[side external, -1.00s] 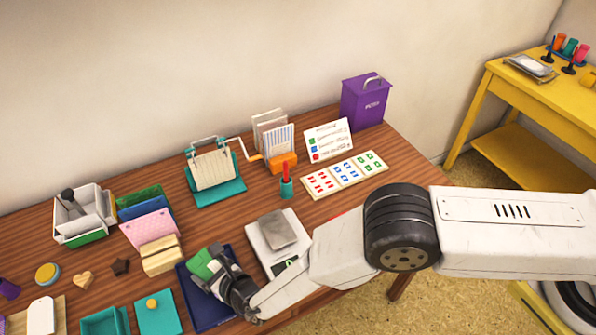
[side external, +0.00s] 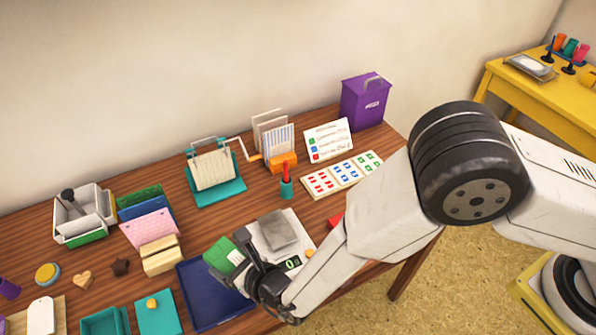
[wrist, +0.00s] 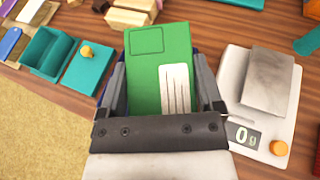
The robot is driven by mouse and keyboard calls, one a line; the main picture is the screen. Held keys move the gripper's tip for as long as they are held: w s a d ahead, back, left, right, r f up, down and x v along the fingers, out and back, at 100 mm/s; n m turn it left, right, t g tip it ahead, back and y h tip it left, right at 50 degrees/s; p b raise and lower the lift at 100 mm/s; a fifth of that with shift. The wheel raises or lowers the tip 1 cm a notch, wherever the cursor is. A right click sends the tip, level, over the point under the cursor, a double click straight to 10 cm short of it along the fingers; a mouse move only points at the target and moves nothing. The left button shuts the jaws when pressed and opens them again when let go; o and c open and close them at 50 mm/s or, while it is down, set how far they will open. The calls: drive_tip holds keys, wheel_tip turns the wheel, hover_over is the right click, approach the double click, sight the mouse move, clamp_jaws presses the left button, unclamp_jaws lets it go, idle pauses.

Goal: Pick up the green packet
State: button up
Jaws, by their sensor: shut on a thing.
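The green packet (side external: 222,254) with a white label is between the fingers of my gripper (side external: 246,262). In the wrist view the packet (wrist: 160,60) fills the space between the two fingers of my gripper (wrist: 165,85), with its label on the lower right side. My gripper is shut on it. In the side view the packet looks raised above the dark blue tray (side external: 208,298), near the tray's right edge. The packet hides most of the tray in the wrist view.
A white scale (side external: 262,238) with a grey plate stands just right of the packet; its display reads 0 g. A teal pad (side external: 157,318), a teal box (side external: 103,322) and wooden blocks (side external: 160,258) lie left of the tray. A purple bin (side external: 362,105) stands at the back right.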

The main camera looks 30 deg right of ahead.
drive_tip(key=s+d+r, duration=0.3)
drive_tip(key=s+d, duration=0.1)
drive_tip(key=s, duration=0.1)
drive_tip(key=shift+s+d, duration=0.15)
drive_tip(key=shift+d, duration=0.2)
drive_tip(key=shift+r, duration=0.1)
drive_tip(key=shift+s, duration=0.1)
idle(0.4)
drive_tip(key=w+a+f, duration=0.1)
drive_tip(key=a, duration=0.1)
drive_tip(key=w+a+f+g, duration=0.1)
drive_tip(key=a+f, duration=0.1)
drive_tip(key=w+a+f+g+h, duration=0.1)
drive_tip(key=w+a, duration=0.1)
drive_tip(key=shift+f, duration=0.15)
hover_over(218, 289)
drive_tip(key=f, duration=0.4)
drive_tip(key=shift+s+d+f, duration=0.3)
drive_tip(key=shift+s, duration=0.05)
drive_tip(key=shift+w+a+f, duration=0.35)
drive_tip(key=shift+f, duration=0.2)
